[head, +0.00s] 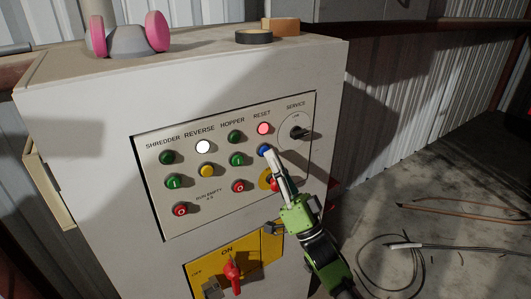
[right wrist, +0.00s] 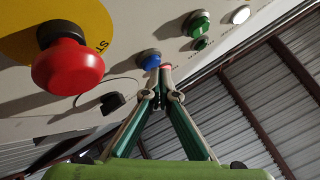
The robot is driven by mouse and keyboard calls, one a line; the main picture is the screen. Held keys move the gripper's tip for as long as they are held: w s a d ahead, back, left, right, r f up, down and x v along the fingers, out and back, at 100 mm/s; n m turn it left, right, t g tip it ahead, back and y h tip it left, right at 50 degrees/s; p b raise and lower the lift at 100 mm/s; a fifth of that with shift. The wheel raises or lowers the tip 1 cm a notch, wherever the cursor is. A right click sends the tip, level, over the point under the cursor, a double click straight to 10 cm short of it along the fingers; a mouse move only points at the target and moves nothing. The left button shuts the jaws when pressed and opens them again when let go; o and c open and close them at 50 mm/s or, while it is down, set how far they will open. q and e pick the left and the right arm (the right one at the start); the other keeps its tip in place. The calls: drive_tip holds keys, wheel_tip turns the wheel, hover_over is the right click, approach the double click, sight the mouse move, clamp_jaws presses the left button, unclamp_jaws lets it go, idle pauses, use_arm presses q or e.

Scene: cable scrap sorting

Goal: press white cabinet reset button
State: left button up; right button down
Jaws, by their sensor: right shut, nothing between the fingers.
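The white cabinet (head: 75,135) carries a control panel (head: 215,221). In the RESET column, a lit red lamp (head: 264,128) sits above a blue button (head: 264,150). My right gripper (head: 270,156) is shut and empty, with its fingertips at the lower right edge of the blue button. In the right wrist view the blue button (right wrist: 149,61) shows just left of the closed fingertips (right wrist: 163,72). I cannot tell whether the tips touch it. My left gripper is not in view.
A red emergency stop knob (right wrist: 68,66) on a yellow disc is close to my right gripper. A black SERVICE switch (head: 300,133) is to the right. A red rotary handle (head: 232,271) is below. Pink earmuffs (head: 157,31) and a tape roll (head: 254,37) lie on top. Cables (head: 455,247) lie on the floor.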

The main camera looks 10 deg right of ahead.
drive_tip(key=shift+w+a+b, duration=0.2)
drive_tip(key=shift+w+b, duration=0.15)
drive_tip(key=shift+w, duration=0.05)
idle(0.7)
idle(0.3)
drive_tip(key=shift+s+d+p, duration=0.3)
drive_tip(key=shift+s+p, duration=0.15)
drive_tip(key=shift+s, duration=0.4)
drive_tip(key=s, duration=0.1)
drive_tip(key=s+d+p, duration=0.1)
drive_tip(key=s, duration=0.1)
drive_tip(key=s+p, duration=0.1)
drive_tip(key=shift+s+d, duration=0.35)
idle(0.3)
